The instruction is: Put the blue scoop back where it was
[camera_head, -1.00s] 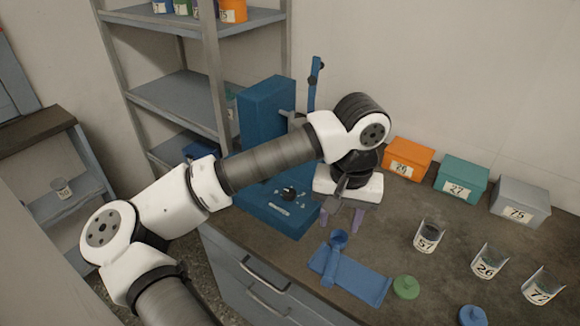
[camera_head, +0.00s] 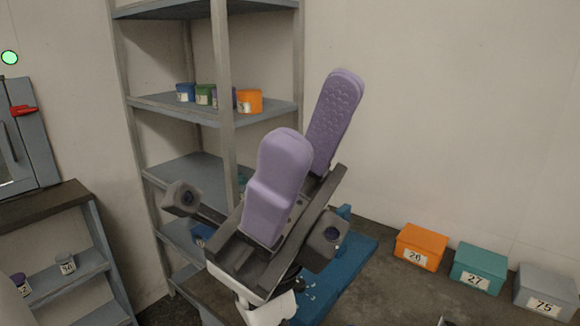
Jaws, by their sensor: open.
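My gripper (camera_head: 315,112) is raised close to the camera, its two purple fingers pointing up and spread apart with nothing between them. The blue scoop is not in view now; the counter front where it lay is below the picture. A part of the blue machine (camera_head: 352,250) on the counter shows behind my gripper, which hides the rest of it.
Orange (camera_head: 421,247), teal (camera_head: 478,269) and grey (camera_head: 545,291) boxes stand along the wall on the dark counter (camera_head: 385,293). A shelf rack (camera_head: 165,105) at the left holds several small coloured containers. A lower shelf unit (camera_head: 62,280) stands at far left.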

